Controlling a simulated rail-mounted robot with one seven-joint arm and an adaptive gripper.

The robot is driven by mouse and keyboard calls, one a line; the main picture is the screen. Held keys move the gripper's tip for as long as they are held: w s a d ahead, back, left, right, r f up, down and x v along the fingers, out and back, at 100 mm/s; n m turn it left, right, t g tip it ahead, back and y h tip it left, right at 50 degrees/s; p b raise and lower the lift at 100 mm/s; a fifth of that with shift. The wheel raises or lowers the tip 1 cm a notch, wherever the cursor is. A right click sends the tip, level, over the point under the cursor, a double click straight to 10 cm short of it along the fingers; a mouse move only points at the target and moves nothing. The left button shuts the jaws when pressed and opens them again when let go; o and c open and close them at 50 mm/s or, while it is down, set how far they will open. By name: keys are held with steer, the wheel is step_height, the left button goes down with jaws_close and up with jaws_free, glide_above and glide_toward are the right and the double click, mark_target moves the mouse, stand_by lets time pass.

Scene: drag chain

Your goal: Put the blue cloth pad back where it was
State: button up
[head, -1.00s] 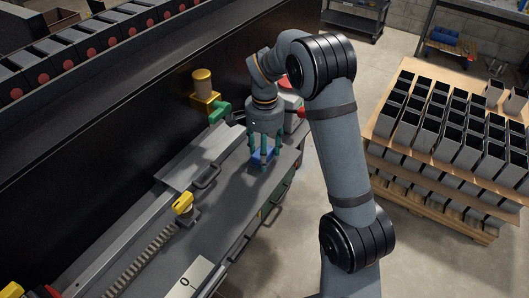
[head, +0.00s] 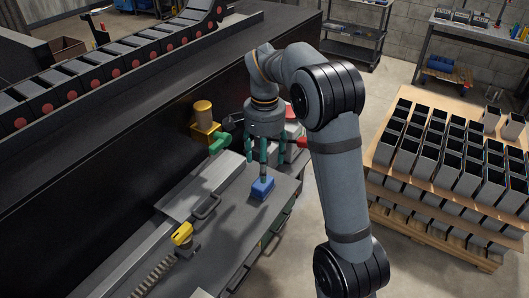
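The blue cloth pad (head: 262,190) lies on the grey bench top (head: 232,225), near its right edge. My gripper (head: 265,172) points down over the pad with its green fingers spread apart. The fingers look open and empty, with the pad below them. One fingertip overlaps the pad's far edge in the picture, so I cannot tell whether it touches.
A yellow cylinder with a green part (head: 207,125) stands left of my gripper. A yellow-topped fitting (head: 182,236) and a drag chain (head: 150,280) are nearer. Red items (head: 297,141) sit behind.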

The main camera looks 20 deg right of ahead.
mark_target(265, 185)
steer(key=shift+r, duration=1.8)
step_height(265, 185, down, 13)
steer(key=shift+f+b, duration=0.1)
steer(key=shift+b, duration=0.3)
steer(key=shift+r, duration=2.2)
